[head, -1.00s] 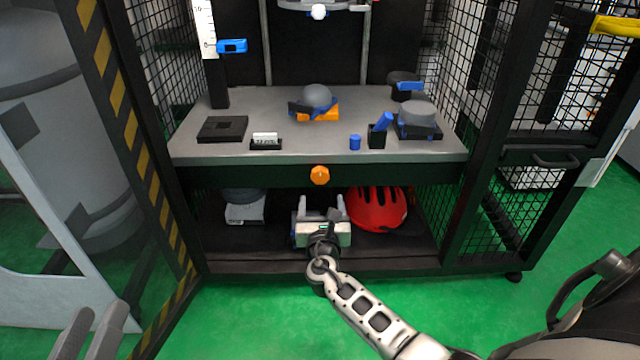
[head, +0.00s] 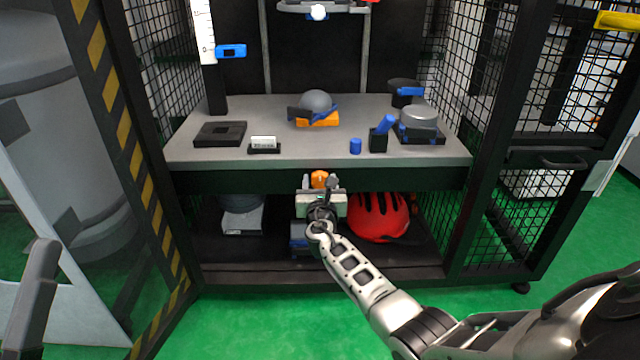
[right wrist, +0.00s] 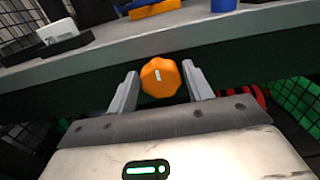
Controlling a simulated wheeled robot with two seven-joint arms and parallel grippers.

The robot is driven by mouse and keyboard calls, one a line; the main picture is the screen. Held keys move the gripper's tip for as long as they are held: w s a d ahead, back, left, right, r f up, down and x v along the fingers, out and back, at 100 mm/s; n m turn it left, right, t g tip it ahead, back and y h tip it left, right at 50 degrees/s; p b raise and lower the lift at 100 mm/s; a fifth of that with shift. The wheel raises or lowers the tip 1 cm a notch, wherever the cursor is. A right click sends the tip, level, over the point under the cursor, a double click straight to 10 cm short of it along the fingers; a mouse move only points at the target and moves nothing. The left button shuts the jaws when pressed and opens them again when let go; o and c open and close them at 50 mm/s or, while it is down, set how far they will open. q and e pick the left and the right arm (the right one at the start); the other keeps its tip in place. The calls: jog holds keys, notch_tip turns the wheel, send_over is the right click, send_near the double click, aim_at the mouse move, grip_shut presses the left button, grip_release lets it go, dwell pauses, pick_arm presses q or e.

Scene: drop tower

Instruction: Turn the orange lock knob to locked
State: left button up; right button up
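The orange lock knob (head: 319,179) sits on the dark front edge below the grey bench top. In the right wrist view the knob (right wrist: 160,77) shows a short white mark, near upright. My right gripper (head: 320,183) is open, with one finger on each side of the knob. In the right wrist view its fingers (right wrist: 157,84) stand apart, with a gap between each finger and the knob. Whether the fingertips reach past the knob's face is hard to tell.
The bench top (head: 215,162) carries a grey dome on an orange block (head: 318,119), a blue cylinder (head: 355,146) and a black holder (head: 378,141). A red helmet (head: 380,215) lies on the shelf below, close right of my gripper. A striped post (head: 130,170) stands left.

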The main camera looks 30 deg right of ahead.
jog(key=c, duration=0.5)
jog(key=shift+m, duration=0.8)
jog(key=shift+m+b, duration=0.3)
jog(key=shift+m, duration=0.5)
jog(key=m, duration=0.2)
jog(key=shift+s+d+m, duration=0.1)
jog(key=shift+m, duration=0.3)
jog(key=m, duration=0.6)
jog(key=shift+f, duration=0.2)
pick_arm(q)
jog(key=shift+s+r+m+h, duration=0.25)
jog(key=shift+r+m+h, duration=0.1)
jog(key=shift+m+h, duration=0.35)
pick_arm(e)
jog(key=m, duration=0.5)
jog(key=shift+s+d+f+m, duration=0.1)
jog(key=shift+f+m, duration=0.05)
jog(key=shift+m, duration=0.25)
